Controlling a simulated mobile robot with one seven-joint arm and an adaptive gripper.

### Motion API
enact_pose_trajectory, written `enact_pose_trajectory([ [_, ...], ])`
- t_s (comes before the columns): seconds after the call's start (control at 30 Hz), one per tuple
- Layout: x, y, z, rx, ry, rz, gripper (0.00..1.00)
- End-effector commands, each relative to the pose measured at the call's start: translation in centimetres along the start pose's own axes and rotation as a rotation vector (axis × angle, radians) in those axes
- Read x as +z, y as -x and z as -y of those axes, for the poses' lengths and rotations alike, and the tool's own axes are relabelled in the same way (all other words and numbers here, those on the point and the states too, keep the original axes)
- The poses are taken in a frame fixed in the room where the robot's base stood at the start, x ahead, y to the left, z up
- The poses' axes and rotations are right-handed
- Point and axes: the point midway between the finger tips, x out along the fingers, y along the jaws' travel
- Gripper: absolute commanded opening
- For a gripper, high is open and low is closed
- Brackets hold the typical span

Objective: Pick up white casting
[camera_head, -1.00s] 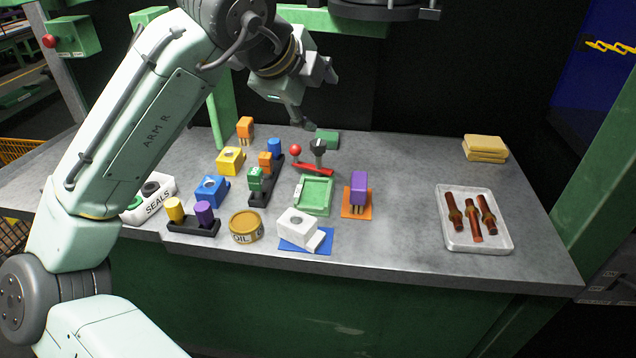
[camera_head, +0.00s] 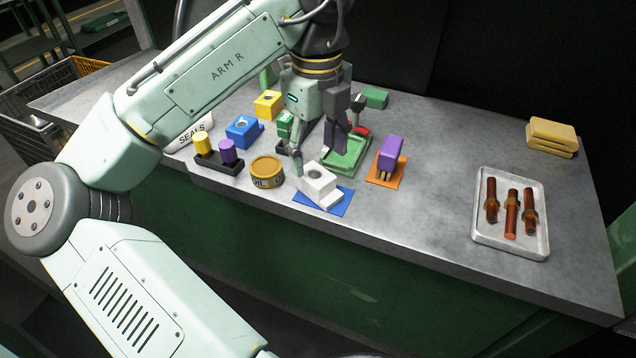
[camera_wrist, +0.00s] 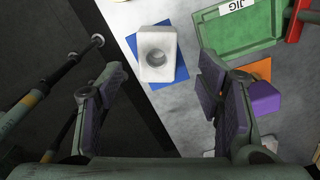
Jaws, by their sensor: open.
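The white casting (camera_head: 318,183) is a small block with a round hole in its top and a lower step at one side. It sits on a blue square mat (camera_head: 332,203) near the table's front edge. In the wrist view the casting (camera_wrist: 157,54) lies ahead of my gripper, between the lines of its two fingers, with the blue mat (camera_wrist: 177,77) under it. My gripper (camera_head: 318,160) is above the table, just behind the casting in the head view. Its fingers (camera_wrist: 160,92) are wide apart with nothing between them.
A green jig tray (camera_head: 347,155) stands behind the casting, and a purple part (camera_head: 390,152) on an orange mat is to its right. An oil tin (camera_head: 266,171) is close on the left. A tray of brown rods (camera_head: 511,210) is far right, with clear table before it.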

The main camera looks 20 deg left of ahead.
Motion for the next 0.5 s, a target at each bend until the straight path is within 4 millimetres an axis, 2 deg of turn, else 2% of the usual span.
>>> enact_pose_trajectory([
  [0.17,-0.1,-1.4,-0.2,0.001,0.001,0.001,0.6],
  [0.4,-0.4,-4.8,-0.5,0.0,0.0,0.002,0.6],
  [0.5,-0.4,-5.4,-0.4,-0.002,0.0,0.001,0.6],
])
